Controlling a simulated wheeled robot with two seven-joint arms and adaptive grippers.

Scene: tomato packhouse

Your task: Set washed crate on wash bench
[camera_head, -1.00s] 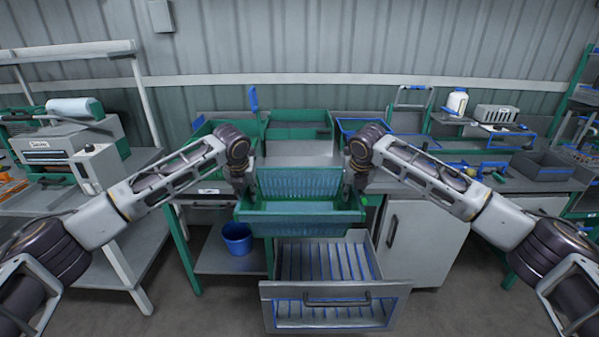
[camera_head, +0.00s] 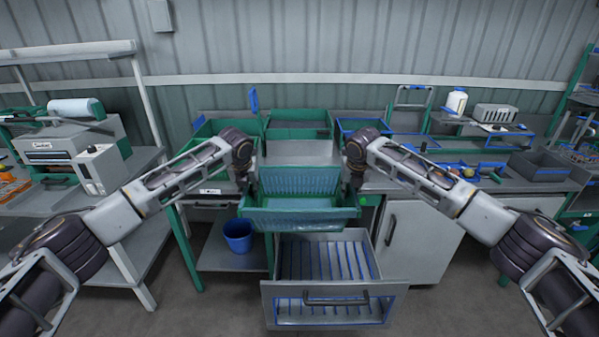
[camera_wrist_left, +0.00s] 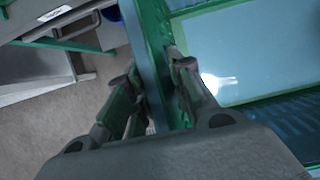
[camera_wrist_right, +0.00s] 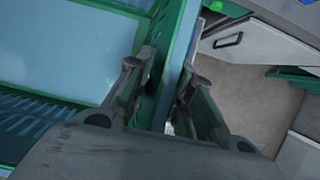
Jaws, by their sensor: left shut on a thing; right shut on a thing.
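The green crate (camera_head: 300,221) hangs level between my two grippers in front of the steel bench (camera_head: 299,153) and over the open drawer. My left gripper (camera_head: 246,182) is shut on the crate's left wall, and my right gripper (camera_head: 353,186) on its right wall. In the left wrist view the fingers (camera_wrist_left: 157,76) straddle the green wall. The right wrist view shows the same with the right fingers (camera_wrist_right: 161,72). Both wrist views show part of the crate's pale blue floor. The crate hides the bench's front edge in the head view.
A drawer (camera_head: 335,303) stands pulled out below the crate. A blue bucket (camera_head: 237,236) is on the lower shelf. Another green crate (camera_head: 299,116) stands at the back of the bench, with a green bin to its left and a blue-rimmed tray (camera_head: 363,127) to its right. The bench's middle is bare.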

